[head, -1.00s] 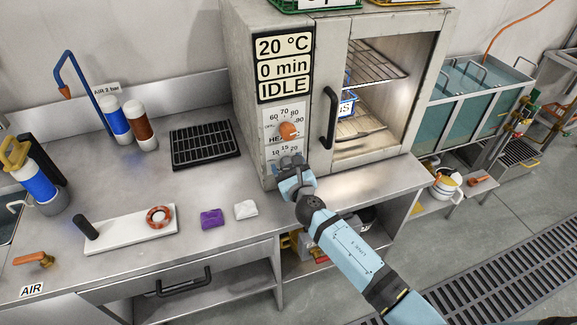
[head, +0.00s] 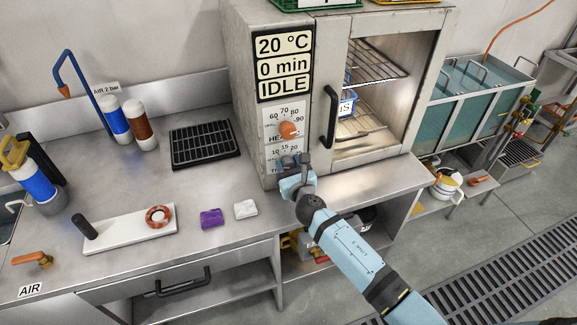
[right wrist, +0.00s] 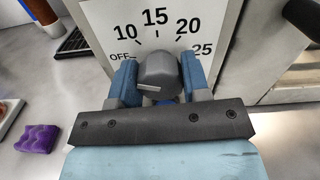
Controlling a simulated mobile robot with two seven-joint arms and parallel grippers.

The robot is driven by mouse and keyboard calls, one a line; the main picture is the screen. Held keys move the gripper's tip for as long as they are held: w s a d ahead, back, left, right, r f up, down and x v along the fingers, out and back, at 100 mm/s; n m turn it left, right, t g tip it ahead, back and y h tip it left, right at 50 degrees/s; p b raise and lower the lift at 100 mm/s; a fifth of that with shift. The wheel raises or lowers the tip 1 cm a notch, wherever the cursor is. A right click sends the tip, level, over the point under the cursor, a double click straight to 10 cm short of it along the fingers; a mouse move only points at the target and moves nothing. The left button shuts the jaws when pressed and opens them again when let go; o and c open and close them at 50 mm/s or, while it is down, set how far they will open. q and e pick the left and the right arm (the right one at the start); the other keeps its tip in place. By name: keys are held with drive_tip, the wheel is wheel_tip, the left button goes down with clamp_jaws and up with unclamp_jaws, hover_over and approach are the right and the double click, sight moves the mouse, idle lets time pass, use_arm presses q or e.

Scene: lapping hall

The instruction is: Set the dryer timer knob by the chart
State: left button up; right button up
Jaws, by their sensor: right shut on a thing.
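The dryer (head: 240,75) stands at the back with its display (head: 285,67) reading 20 °C, 0 min and IDLE. In the right wrist view, my right gripper (right wrist: 158,78) is shut on the grey timer knob (right wrist: 157,68), with a blue finger on each side. The dial plate (right wrist: 210,14) behind it shows OFF, 10, 15, 20 and 25. A white mark on the knob lies low on its left side, below OFF. In the head view my right gripper (head: 293,162) covers the timer knob. My left gripper is not in view.
An orange heat knob (head: 288,130) sits just above the timer dial. The dryer's black door handle (head: 331,117) is close on the right.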

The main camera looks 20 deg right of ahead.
drive_tip(key=shift+f+m, duration=0.1)
drive_tip(key=shift+m, duration=0.8)
drive_tip(key=m+b, duration=0.1)
drive_tip(key=m, duration=0.2)
drive_tip(key=shift+m, duration=0.4)
drive_tip(key=m+b, duration=0.1)
drive_tip(key=m, duration=0.1)
drive_tip(key=shift+d+m, duration=0.1)
drive_tip(key=shift+m, duration=0.3)
drive_tip(key=m, duration=0.2)
drive_tip(key=shift+f+m+b, duration=0.1)
drive_tip(key=shift+m+b, duration=0.2)
drive_tip(key=shift+b, duration=0.1)
drive_tip(key=m, duration=0.5)
drive_tip(key=shift+b, duration=0.35)
drive_tip(key=m, duration=0.4)
drive_tip(key=shift+m, duration=0.8)
